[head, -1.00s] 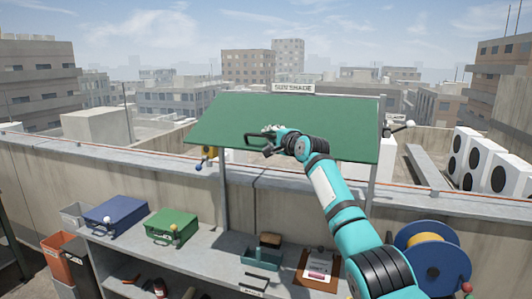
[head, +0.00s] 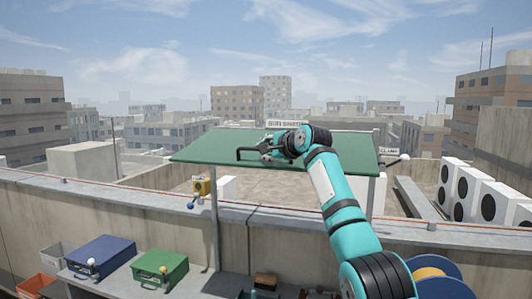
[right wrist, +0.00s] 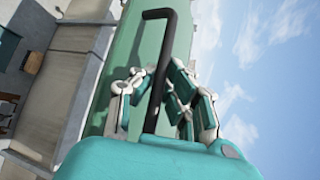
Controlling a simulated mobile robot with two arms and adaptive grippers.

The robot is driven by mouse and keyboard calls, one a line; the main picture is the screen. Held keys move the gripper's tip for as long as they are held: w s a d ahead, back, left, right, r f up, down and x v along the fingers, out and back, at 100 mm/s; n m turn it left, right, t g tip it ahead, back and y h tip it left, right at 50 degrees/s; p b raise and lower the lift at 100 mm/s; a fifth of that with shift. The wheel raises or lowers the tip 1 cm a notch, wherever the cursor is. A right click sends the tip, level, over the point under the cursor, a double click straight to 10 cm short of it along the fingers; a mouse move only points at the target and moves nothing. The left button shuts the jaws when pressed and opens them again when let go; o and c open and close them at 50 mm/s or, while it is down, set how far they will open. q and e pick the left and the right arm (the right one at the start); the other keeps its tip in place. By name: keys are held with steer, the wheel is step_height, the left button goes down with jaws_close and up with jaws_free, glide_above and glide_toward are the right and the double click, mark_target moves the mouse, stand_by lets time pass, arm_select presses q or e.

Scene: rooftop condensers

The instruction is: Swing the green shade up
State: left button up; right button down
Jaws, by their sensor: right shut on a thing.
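The green shade (head: 200,146) is a flat panel on two posts, with a sign at its top edge. In the head view it is tilted up, close to level, and looks thin. A dark bar handle (right wrist: 152,75) stands out from its lower edge; it also shows in the head view (head: 247,150). My right gripper (head: 268,147) is at this handle. In the right wrist view its fingers (right wrist: 155,92) are closed around the bar, with the green panel behind. My left gripper is not in view.
A shelf below the parapet holds a blue case (head: 100,257) and a green case (head: 160,270). A blue reel (head: 440,282) is at the lower right. White condenser units (head: 470,195) stand beyond the wall. The air above the shade is clear.

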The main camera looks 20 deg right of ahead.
steer(key=c, duration=1.7)
jaws_free()
steer(key=shift+a+r, duration=0.1)
steer(key=shift+r, duration=0.1)
steer(key=shift+c, duration=0.2)
steer(key=o, duration=0.4)
steer(key=shift+s+a, duration=0.2)
steer(key=shift+c, duration=0.2)
steer(key=shift+d, duration=0.15)
steer(key=shift+s+d, duration=0.15)
steer(key=shift+s, duration=0.1)
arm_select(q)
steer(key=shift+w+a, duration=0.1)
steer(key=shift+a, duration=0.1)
arm_select(e)
steer(key=v, duration=1.1)
steer(key=shift+s+r, duration=0.15)
steer(key=shift+s, duration=0.15)
